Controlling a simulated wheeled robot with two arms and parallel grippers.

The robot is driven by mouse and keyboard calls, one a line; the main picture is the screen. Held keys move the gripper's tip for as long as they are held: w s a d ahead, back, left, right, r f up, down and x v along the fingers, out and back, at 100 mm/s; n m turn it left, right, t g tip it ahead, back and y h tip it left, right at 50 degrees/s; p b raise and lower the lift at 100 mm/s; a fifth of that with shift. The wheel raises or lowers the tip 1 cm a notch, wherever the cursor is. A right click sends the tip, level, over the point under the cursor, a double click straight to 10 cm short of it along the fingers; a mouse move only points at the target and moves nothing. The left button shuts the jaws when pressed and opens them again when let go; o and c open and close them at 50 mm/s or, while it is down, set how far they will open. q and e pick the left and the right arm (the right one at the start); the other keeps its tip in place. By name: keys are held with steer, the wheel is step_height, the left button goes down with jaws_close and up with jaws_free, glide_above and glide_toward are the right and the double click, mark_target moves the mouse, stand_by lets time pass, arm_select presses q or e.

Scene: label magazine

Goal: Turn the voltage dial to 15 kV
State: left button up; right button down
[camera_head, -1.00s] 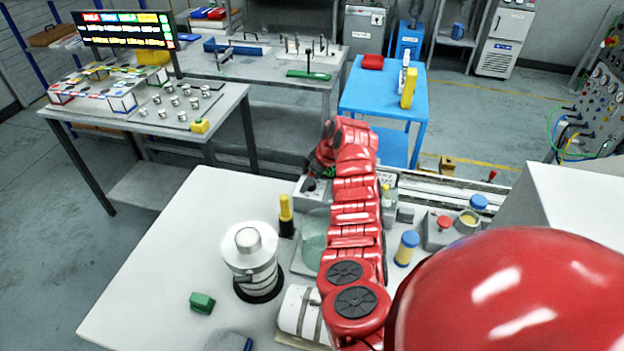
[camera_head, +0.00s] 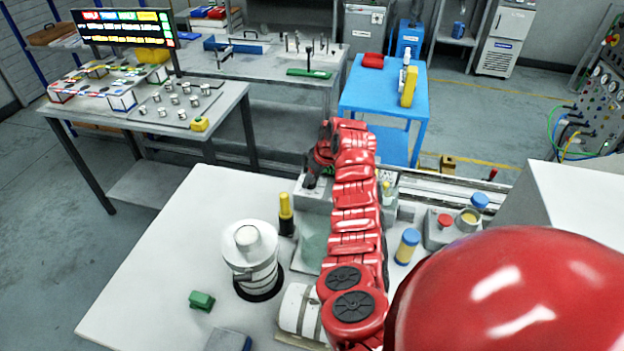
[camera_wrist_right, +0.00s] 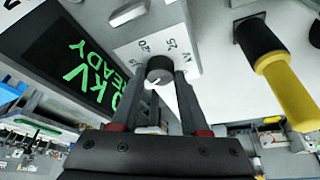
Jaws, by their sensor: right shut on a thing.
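The voltage dial (camera_wrist_right: 160,68) is a dark round knob on a pale panel with printed numbers around it, in the right wrist view. A white pointer mark shows at the knob, but I cannot read its setting surely. My right gripper (camera_wrist_right: 160,82) is shut on the knob, one finger on each side. In the head view my right gripper (camera_head: 312,178) is at the grey box (camera_head: 313,196), and the arm hides much of it. A dark display (camera_wrist_right: 75,50) beside the dial shows green text, partly cut off, ending in "0 kV" and "READY". My left gripper is not in view.
A yellow handle with a black collar (camera_wrist_right: 285,88) sticks out near the dial; a similar yellow-topped handle (camera_head: 286,214) stands on the white table (camera_head: 165,270). A white cylindrical vessel (camera_head: 250,257) and a green block (camera_head: 201,300) are left of the arm.

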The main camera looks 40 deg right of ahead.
steer(key=m+b, duration=0.1)
steer(key=m+h+b, duration=0.1)
steer(key=m, duration=0.1)
steer(key=shift+a+f, duration=0.1)
steer(key=shift+f, duration=0.15)
steer(key=m+h+b, duration=0.1)
steer(key=m+b, duration=0.1)
steer(key=b, duration=0.1)
steer(key=m+h+b, duration=0.1)
steer(key=m+b, duration=0.2)
steer(key=shift+w+a+m+g, duration=0.1)
steer(key=shift+a+m+g, duration=0.05)
steer(key=shift+m+g, duration=0.15)
steer(key=shift+r+m+h+b, duration=0.25)
steer(key=shift+m+h+b, duration=0.25)
steer(key=shift+m+b, duration=0.55)
steer(key=shift+c, duration=2.1)
jaws_free()
steer(key=shift+g, duration=0.3)
